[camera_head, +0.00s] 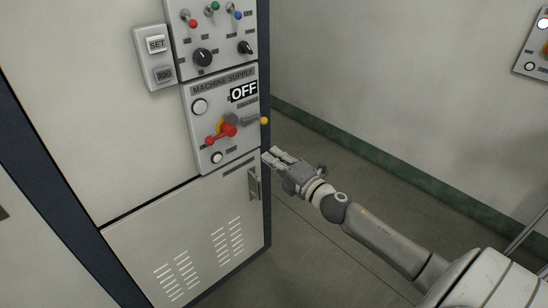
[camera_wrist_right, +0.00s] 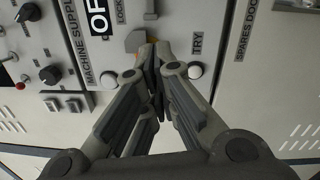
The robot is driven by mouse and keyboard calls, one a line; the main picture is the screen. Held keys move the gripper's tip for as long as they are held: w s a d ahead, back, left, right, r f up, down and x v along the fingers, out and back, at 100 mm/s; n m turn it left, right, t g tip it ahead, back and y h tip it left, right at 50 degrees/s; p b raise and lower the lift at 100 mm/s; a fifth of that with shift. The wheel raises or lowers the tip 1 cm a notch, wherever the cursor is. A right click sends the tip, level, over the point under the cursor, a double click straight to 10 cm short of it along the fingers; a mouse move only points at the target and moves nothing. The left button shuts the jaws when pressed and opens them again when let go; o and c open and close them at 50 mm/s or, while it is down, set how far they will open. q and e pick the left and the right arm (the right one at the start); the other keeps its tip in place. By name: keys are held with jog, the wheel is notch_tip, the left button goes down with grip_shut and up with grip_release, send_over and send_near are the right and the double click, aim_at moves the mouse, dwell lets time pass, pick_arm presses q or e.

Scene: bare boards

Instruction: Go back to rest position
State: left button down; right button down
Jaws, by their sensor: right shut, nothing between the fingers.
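My right gripper (camera_head: 271,157) is shut and empty in the head view, just to the right of the cabinet's lower door edge and below the machine supply panel. In the right wrist view its fingers (camera_wrist_right: 152,62) are together, in front of the panel. In the wrist view the fingers partly hide the handle area. My left gripper is not in view.
The grey cabinet (camera_head: 90,120) fills the left, with a door handle (camera_head: 254,185) near my right gripper. Switches and a SET button box (camera_head: 156,58) sit higher up. Open floor (camera_head: 325,235) lies to the right, before a wall with another panel (camera_head: 534,62).

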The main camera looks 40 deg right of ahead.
dwell(0.4)
